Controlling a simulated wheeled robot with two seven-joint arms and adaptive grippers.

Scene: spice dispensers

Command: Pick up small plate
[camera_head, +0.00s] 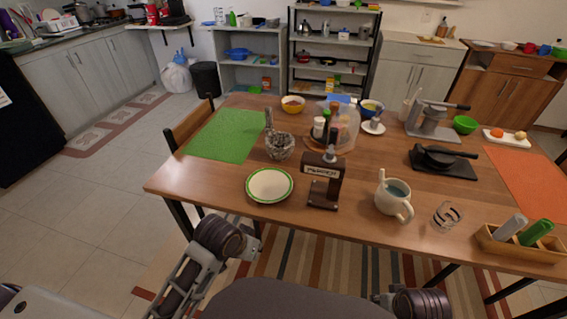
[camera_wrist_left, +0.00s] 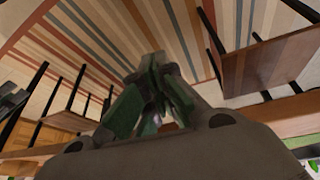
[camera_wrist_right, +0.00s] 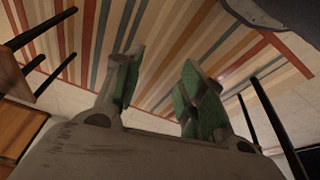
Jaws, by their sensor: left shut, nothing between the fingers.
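The small plate (camera_head: 269,185) is white with a green rim and lies flat near the front edge of the wooden table. Nothing is on it. My left arm is below and to the left of it in the head view, apart from the table. My left gripper (camera_wrist_left: 158,75) shows in the left wrist view with its green-padded fingers shut together and nothing between them. My right gripper (camera_wrist_right: 160,85) shows in the right wrist view with its fingers apart and empty. In the head view my right arm shows only at the bottom edge, its fingers hidden.
A brown dispenser (camera_head: 323,181) stands right of the plate, with a teapot (camera_head: 393,197) further right. A wooden box (camera_head: 520,245) stands at the front right. Table left of the plate is clear.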

